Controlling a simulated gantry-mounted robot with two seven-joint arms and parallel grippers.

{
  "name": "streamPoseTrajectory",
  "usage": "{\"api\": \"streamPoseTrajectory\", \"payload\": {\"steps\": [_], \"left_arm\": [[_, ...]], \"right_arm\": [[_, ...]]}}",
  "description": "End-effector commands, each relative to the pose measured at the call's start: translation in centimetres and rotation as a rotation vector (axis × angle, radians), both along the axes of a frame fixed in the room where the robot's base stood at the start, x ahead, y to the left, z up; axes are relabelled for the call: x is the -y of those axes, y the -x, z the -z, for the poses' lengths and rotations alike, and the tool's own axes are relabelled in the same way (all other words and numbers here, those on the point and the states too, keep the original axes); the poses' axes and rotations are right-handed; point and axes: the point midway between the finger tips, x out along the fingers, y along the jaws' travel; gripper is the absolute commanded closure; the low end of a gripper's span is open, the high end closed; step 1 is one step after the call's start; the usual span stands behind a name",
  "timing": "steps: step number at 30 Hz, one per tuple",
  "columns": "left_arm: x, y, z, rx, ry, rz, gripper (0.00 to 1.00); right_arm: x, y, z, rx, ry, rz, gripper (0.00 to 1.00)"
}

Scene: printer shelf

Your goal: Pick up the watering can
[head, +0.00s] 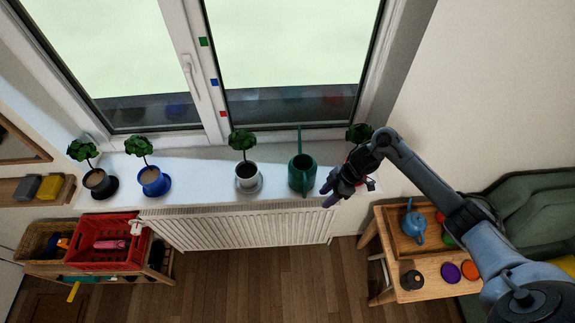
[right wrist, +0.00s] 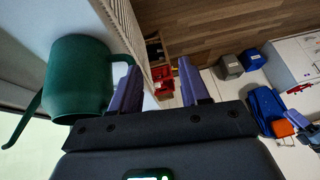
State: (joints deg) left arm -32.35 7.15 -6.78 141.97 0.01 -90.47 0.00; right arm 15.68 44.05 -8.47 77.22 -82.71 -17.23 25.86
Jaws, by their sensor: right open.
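The green watering can (head: 302,175) stands upright on the white windowsill, right of the middle in the head view. In the right wrist view the can (right wrist: 80,80) is at the left, with its handle towards my gripper and its spout pointing away left. My right gripper (head: 330,193) is open, just right of the can. In the right wrist view its purple fingers (right wrist: 158,68) are spread. The left finger overlaps the handle in the picture and hides part of it; I cannot tell whether they touch. My left gripper is not in view.
Potted plants stand on the sill (head: 207,172), including one in a white pot (head: 248,180) left of the can. A radiator (head: 240,229) is below. A wooden table (head: 385,240) holds a blue spouted pot (head: 413,228).

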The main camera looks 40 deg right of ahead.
Motion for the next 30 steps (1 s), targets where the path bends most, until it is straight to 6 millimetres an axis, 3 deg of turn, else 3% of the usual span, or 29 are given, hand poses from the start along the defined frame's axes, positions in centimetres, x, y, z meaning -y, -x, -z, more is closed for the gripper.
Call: {"api": "streamPoseTrajectory", "payload": {"steps": [1,3,8,15,25,30], "left_arm": [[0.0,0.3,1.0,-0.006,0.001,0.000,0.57],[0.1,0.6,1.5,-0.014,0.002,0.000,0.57],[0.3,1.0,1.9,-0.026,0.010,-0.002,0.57],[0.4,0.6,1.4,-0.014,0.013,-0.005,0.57],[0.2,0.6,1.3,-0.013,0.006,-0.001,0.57],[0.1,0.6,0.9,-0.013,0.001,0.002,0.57]], "right_arm": [[1.1,-1.7,-1.1,0.039,0.019,0.005,0.54],[1.8,-3.1,-2.4,0.073,0.032,0.009,0.54],[1.6,-4.9,-3.2,0.111,0.036,0.011,0.54],[0.2,-5.8,-0.6,0.113,0.035,0.012,0.54],[-0.7,-6.5,1.2,0.113,0.036,0.012,0.54],[-1.6,-7.1,3.1,0.111,0.033,0.012,0.54]]}}
